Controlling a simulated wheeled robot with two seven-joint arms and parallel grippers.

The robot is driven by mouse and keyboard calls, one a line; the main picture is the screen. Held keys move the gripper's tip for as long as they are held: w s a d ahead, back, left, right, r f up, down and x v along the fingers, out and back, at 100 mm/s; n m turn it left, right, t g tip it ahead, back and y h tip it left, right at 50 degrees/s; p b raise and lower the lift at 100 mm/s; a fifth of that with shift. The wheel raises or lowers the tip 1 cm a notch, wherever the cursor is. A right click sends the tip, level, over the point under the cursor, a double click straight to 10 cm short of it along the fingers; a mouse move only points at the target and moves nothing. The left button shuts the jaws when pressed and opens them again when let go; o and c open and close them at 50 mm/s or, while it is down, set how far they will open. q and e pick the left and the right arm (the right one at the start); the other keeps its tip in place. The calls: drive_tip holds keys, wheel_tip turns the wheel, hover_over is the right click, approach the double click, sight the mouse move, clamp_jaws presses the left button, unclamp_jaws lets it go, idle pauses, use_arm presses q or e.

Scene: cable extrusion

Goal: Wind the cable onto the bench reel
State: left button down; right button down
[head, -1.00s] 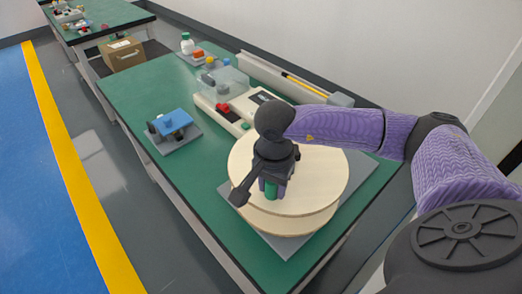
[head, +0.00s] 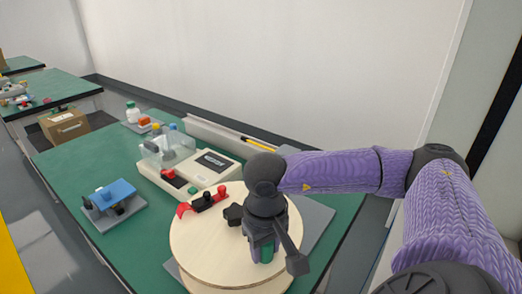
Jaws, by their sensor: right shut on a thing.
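The bench reel (head: 190,240) is a pale round wooden disc on a grey plate at the near end of the green bench. My right gripper (head: 262,246) points down over the disc's right part. It is shut on a green upright handle (head: 267,253), whose lower end shows between the fingers. A red piece with black knobs (head: 205,200) sits at the disc's upper left edge. I cannot make out any cable, and the gap under the disc is mostly hidden. My left gripper is not in view.
Behind the reel stands a cream machine (head: 200,172) with a dark display and a clear cover (head: 167,148). A blue-topped fixture (head: 115,192) on a grey plate is at the left. Bare green bench lies between it and the reel.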

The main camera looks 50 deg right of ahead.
drive_tip(key=shift+d+n, duration=0.65)
drive_tip(key=shift+n, duration=0.15)
